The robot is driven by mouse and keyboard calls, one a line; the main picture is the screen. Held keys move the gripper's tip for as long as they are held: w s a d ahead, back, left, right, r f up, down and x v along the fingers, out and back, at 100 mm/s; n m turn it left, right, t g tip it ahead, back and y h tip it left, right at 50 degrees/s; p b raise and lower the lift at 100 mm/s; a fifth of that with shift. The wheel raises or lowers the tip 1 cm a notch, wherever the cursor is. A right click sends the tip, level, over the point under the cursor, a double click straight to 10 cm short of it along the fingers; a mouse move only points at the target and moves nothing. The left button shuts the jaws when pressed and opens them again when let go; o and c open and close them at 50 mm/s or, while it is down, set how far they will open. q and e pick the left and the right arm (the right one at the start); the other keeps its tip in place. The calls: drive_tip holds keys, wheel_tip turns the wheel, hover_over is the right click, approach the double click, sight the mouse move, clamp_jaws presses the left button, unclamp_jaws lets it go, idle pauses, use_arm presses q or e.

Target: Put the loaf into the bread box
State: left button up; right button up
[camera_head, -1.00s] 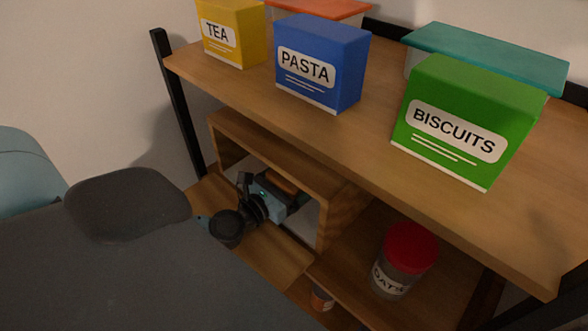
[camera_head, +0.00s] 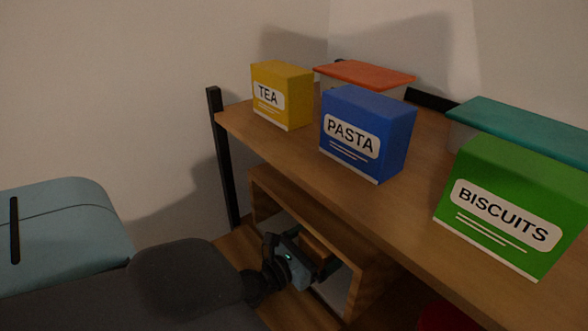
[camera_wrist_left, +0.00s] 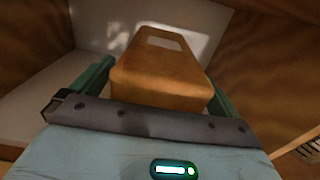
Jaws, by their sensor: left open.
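The loaf (camera_wrist_left: 160,75) is a brown block with a pale rectangle on it. In the left wrist view it lies between the green fingers of my left gripper (camera_wrist_left: 155,88); the gripper is open, with a finger on either side. In the head view my left gripper (camera_head: 318,266) reaches into the wooden, open-fronted bread box (camera_head: 366,285) under the shelf. A brown part of the loaf (camera_head: 316,246) shows there. The box's brown side walls and pale back surround the loaf in the wrist view. Whether the fingers touch the loaf is unclear. My right gripper is out of view.
The shelf (camera_head: 290,160) above holds a yellow TEA box (camera_head: 282,95), a blue PASTA box (camera_head: 366,133) and a green BISCUITS box (camera_head: 510,207). Orange-lidded (camera_head: 365,74) and teal-lidded (camera_head: 525,128) containers stand behind. A black post (camera_head: 226,160) rises at the shelf's left end.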

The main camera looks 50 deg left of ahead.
use_arm(q)
drive_tip(key=s, duration=1)
drive_tip(key=shift+s+a+b, duration=0.2)
drive_tip(key=shift+a+b, duration=0.15)
drive_tip(key=shift+b, duration=0.05)
